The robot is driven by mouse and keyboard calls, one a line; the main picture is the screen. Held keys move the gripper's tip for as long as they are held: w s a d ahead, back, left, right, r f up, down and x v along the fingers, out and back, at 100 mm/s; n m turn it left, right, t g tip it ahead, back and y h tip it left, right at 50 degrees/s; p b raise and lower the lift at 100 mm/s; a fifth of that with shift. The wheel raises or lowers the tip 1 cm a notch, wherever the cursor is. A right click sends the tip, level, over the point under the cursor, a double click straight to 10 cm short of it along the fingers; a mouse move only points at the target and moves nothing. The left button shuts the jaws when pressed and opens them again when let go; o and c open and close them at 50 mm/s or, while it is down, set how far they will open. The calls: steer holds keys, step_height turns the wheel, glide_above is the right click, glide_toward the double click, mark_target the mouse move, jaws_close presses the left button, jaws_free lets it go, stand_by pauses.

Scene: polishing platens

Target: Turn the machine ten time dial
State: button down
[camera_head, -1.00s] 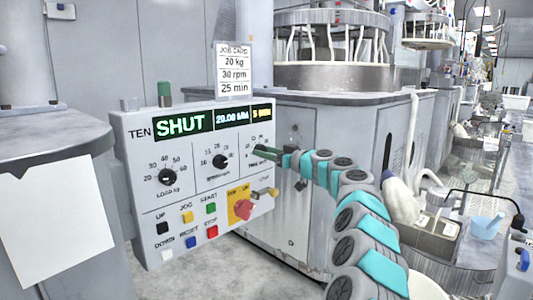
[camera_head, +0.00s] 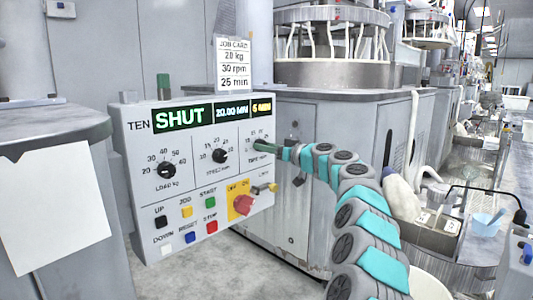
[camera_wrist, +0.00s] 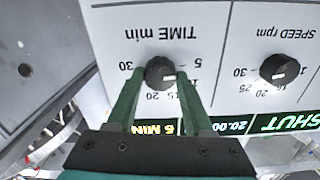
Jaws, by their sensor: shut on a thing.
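The machine ten control panel (camera_head: 190,245) stands at the left in the head view, labelled TEN. Its time dial (camera_wrist: 158,70) is a black knob with a white mark, marked TIME min and upside down in the wrist view. The white mark points right in that view, toward the low numbers near 5. My gripper (camera_wrist: 160,82) is shut on the time dial, one green finger on each side; it also reaches the panel's right side in the head view (camera_head: 266,147). The green display reads SHUT, with a yellow minutes readout (camera_head: 262,107) that looks like 5 or 6.
A job card (camera_head: 234,65) above the panel reads 20 kg, 30 rpm, 25 min. The speed dial (camera_wrist: 279,68) is beside the time dial, and the load dial (camera_head: 167,170) is farther left. A red knob on a yellow plate (camera_head: 243,204) and coloured buttons are below.

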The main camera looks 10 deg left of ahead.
steer(key=m+p, duration=1.3)
steer(key=m, duration=1.7)
steer(key=shift+f+p, duration=0.1)
steer(key=shift+p, duration=0.3)
steer(key=shift+m, duration=0.3)
steer(key=shift+c, duration=1.5)
jaws_free()
